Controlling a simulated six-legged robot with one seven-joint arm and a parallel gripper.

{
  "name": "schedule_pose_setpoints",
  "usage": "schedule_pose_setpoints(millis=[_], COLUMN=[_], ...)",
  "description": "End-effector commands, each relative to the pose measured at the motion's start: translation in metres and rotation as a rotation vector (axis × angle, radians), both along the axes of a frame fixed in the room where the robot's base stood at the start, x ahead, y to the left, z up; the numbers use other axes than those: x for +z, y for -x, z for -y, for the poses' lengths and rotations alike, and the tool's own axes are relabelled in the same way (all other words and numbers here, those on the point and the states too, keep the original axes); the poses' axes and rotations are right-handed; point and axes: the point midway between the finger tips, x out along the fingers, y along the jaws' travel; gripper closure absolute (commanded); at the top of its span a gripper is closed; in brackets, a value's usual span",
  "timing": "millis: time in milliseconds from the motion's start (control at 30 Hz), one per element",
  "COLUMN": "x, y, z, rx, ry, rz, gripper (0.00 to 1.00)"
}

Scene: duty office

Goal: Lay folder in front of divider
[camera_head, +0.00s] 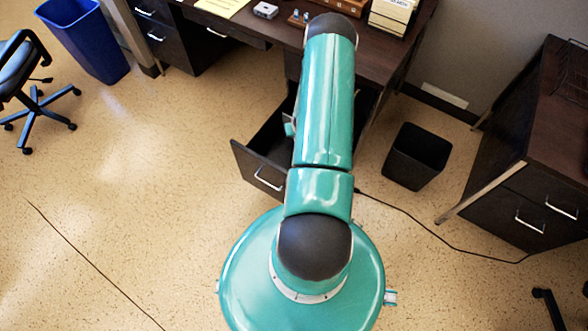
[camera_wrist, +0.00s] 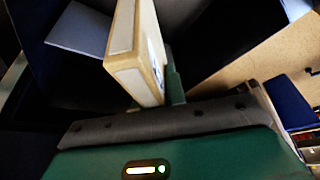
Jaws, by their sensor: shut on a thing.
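My gripper (camera_wrist: 166,84) is shut on a thick cream-edged thing that looks like the folder (camera_wrist: 126,62), standing on edge between the jaws in the wrist view. One green finger shows beside it on the right; the other finger is hidden. Dark surfaces surround it, seemingly the inside of the open drawer (camera_head: 256,172), which shows in the head view below the desk. A flat pale blue-grey piece (camera_wrist: 80,30) lies at the upper left of the wrist view; I cannot tell whether it is the divider. My arm hides the gripper and folder in the head view.
The dark desk (camera_head: 378,48) carries a yellow pad (camera_head: 222,7) and a card box (camera_head: 392,14). A black bin (camera_head: 416,157) stands right of the drawer. A dark cabinet (camera_head: 540,190) is at the right, with a cable across the floor. The floor at left is mostly clear.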

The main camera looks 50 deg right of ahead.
Motion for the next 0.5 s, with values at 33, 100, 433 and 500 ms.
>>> schedule_pose_setpoints(millis=[33,100,433,500], x=[-0.004,-0.010,-0.038,-0.044], y=[0.000,-0.001,-0.001,-0.001], z=[0.000,0.000,0.001,0.001], rx=[-0.001,-0.001,0.000,0.000], ry=[0.000,-0.002,-0.001,0.000], rz=[0.000,0.000,0.001,0.001], gripper=[1.00,1.00,1.00,1.00])
